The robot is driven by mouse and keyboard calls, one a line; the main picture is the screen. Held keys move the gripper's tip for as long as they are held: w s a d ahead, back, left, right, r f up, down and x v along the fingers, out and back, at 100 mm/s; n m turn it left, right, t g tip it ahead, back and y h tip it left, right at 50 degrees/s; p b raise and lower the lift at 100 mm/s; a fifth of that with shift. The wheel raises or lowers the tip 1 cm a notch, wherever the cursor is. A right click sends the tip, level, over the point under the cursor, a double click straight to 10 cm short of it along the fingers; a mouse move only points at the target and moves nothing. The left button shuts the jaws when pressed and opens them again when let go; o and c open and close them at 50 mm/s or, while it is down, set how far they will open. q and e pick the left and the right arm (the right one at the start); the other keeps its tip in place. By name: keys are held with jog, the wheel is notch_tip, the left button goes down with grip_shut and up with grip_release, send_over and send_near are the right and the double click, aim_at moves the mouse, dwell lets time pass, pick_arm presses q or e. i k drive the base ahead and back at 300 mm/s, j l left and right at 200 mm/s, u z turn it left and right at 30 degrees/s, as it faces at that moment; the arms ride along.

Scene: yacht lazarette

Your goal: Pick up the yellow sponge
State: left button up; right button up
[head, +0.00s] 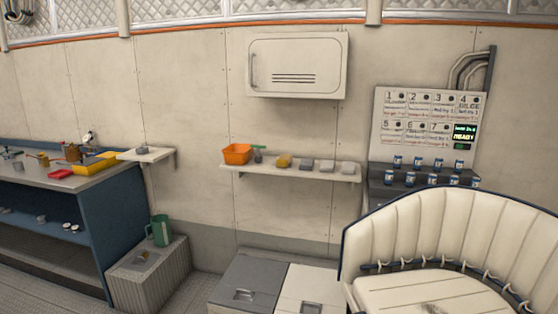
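A small yellow block that looks like the sponge (284,161) lies on the long wall shelf (290,174), near its middle. An orange bin (237,154) and a small dark green item (258,155) are to its left on the same shelf. Several grey and pale blocks (307,165) sit in a row to its right. Neither of my grippers shows in the head view.
A white cushioned seat (430,240) fills the lower right. Grey and white lockers (248,287) stand below the shelf. A ribbed box with a green jug (160,231) and a blue workbench with a yellow tray (95,163) are at left. A closed cabinet (296,66) hangs above.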

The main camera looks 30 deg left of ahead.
aim_at(284, 160)
jog(key=i+j, duration=0.1)
jog(key=j, duration=0.45)
jog(key=i+j+z, duration=0.15)
jog(key=j, duration=0.35)
jog(key=i+j, duration=0.1)
jog(key=j, duration=0.25)
jog(key=i+j+z, duration=0.1)
jog(key=j, duration=0.6)
jog(key=i+z, duration=0.05)
